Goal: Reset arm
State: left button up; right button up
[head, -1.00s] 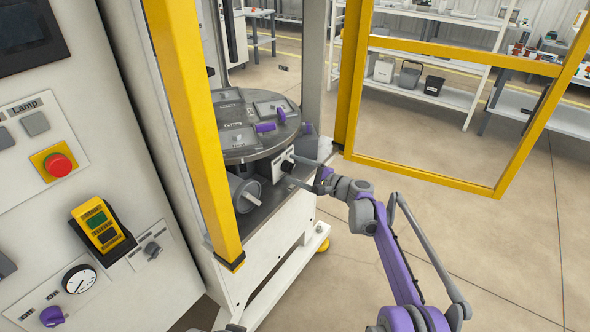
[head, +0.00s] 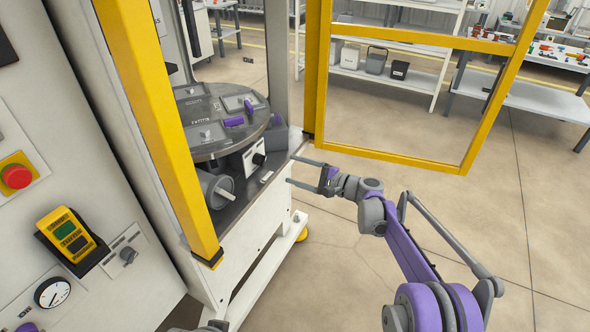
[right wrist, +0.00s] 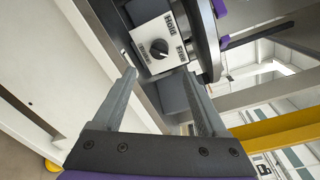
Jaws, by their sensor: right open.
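My right gripper (head: 308,173) is open and empty, in front of the machine's open bay. Its two fingers point left toward the white box with a black knob (head: 255,158) under the round table, with a clear gap between. My purple and grey right arm runs from the lower right.
A grey round table (head: 205,148) with purple handles stands in the bay. The yellow door frame (head: 395,155) stands open behind my right arm. A yellow post (head: 160,130) and a control panel with a red button (head: 16,176) are at left. Floor at right is clear.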

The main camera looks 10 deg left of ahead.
jog(key=s+d+f+n+h, duration=0.4)
jog(key=s+d, duration=0.5)
jog(key=s, duration=0.6)
jog(key=s+d+f+n+g+h, duration=0.1)
jog(key=s+d+f+n+h, duration=0.15)
jog(key=s+d+h, duration=0.85)
jog(key=s+d+f+n+h, duration=0.2)
jog(key=s+d, duration=0.5)
jog(key=s, duration=1.1)
pick_arm(q)
notch_tip(320, 180, up, 15)
jog(key=w+p, duration=0.2)
jog(key=p, duration=1.1)
jog(key=shift+t+p, duration=0.3)
pick_arm(e)
notch_tip(320, 180, up, 15)
jog(key=w+n+y, duration=0.1)
jog(key=shift+w+d+f, duration=0.15)
jog(key=shift+w+f, duration=0.05)
pick_arm(q)
jog(key=shift+s, duration=0.1)
pick_arm(e)
jog(key=shift+s+n, duration=0.15)
jog(key=shift+n, duration=0.1)
